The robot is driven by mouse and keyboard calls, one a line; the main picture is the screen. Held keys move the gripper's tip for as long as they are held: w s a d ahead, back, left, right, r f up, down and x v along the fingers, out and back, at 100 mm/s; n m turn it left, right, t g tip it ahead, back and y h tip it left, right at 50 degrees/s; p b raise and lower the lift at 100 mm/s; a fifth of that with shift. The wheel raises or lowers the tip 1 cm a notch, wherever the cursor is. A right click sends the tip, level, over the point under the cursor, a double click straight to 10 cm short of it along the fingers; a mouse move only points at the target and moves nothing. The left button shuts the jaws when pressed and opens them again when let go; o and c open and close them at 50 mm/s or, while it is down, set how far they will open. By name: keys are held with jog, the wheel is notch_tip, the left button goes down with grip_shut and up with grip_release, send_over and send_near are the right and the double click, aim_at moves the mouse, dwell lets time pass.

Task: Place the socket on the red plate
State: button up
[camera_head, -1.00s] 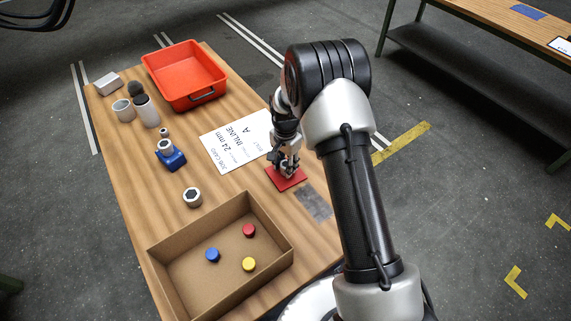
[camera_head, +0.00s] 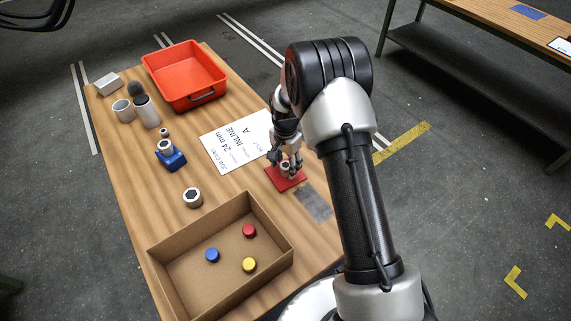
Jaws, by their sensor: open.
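The red plate (camera_head: 292,183) lies flat on the wooden table, right of the white job card. A small grey metal socket (camera_head: 285,168) stands on the plate, partly hidden by the fingers. My gripper (camera_head: 286,163) is open, just above the plate, with its fingers at either side of the socket. Whether a finger still touches the socket is too small to tell. Another socket (camera_head: 193,197) stands alone on the table, one (camera_head: 166,147) sits on a blue block (camera_head: 172,161), and a smaller one (camera_head: 164,132) is behind it.
A cardboard box (camera_head: 190,270) with red, blue and yellow caps stands at the front. The job card (camera_head: 235,140) reads 24 mm, INLINE, A. An orange tray (camera_head: 205,97) is at the back. A grey patch (camera_head: 314,203) lies beside the plate. Cups and a white block stand back left.

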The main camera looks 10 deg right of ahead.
notch_tip(320, 180, up, 11)
notch_tip(320, 180, up, 9)
jog(key=n+t, duration=0.1)
jog(key=n, duration=0.1)
send_over(285, 165)
jog(key=s, duration=0.4)
jog(key=s+r+n+t, duration=0.1)
jog(key=s+r+n, duration=0.2)
jog(key=s+r, duration=0.65)
jog(key=s+r+n+t, duration=0.1)
jog(key=s+n, duration=0.1)
jog(key=s, duration=0.7)
jog(key=s+d+r+n+t, duration=0.1)
jog(key=s+r+n, duration=0.1)
jog(key=s, duration=0.8)
jog(key=shift+s+r+n+t, duration=0.15)
jog(key=shift+n+t, duration=0.15)
jog(key=shift+n, duration=0.5)
jog(key=shift+d, duration=0.1)
